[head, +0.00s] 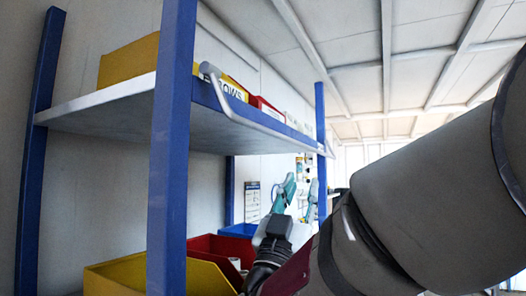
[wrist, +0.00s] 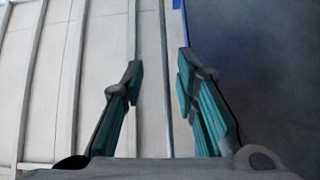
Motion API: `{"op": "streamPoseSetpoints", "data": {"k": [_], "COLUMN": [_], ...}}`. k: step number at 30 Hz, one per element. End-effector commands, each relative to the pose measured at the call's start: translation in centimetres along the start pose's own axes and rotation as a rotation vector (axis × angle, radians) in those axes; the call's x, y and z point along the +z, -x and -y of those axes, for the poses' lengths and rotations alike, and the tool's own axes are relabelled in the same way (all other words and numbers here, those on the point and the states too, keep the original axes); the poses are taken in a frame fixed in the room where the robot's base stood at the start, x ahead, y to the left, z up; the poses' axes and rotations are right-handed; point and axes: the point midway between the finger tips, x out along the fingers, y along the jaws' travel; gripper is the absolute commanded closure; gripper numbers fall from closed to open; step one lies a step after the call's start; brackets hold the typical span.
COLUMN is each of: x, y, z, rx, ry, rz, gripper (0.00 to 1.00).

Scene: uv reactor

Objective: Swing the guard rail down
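The guard rail (head: 268,128) is a light grey bent bar along the front of the upper shelf. Its near arm starts at a rounded end high on the shelf's blue front edge and slopes down to the long bar. My gripper (head: 302,182) shows in the head view below the far part of the shelf, with its teal fingers pointing up. In the wrist view my gripper (wrist: 158,72) is open, with nothing between the fingers. I see no contact with the rail. I cannot clearly make out the rail in the wrist view.
The upper shelf (head: 95,102) carries a yellow bin (head: 128,62) and a red bin (head: 265,104). A blue post (head: 172,150) stands in front. Below are yellow (head: 120,280), red and blue bins (head: 238,230). The dark shelf underside (wrist: 265,80) fills the wrist view's right side.

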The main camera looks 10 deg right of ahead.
Motion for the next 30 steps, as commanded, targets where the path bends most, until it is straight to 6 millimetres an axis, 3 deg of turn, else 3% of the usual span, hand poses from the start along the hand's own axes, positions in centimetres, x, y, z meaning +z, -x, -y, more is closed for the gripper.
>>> {"op": "streamPoseSetpoints", "data": {"k": [4,8,24,30], "x": [-0.1,-0.3,-0.6,-0.6], "y": [0.5,-0.4,-10.2,-12.5], "z": [0.2,0.2,0.1,0.2], "rx": [0.0,0.003,0.003,0.002], "ry": [0.052,0.058,0.056,0.056], "rz": [-0.029,-0.032,-0.031,-0.031], "gripper": [0.72,0.72,0.72,0.72]}}
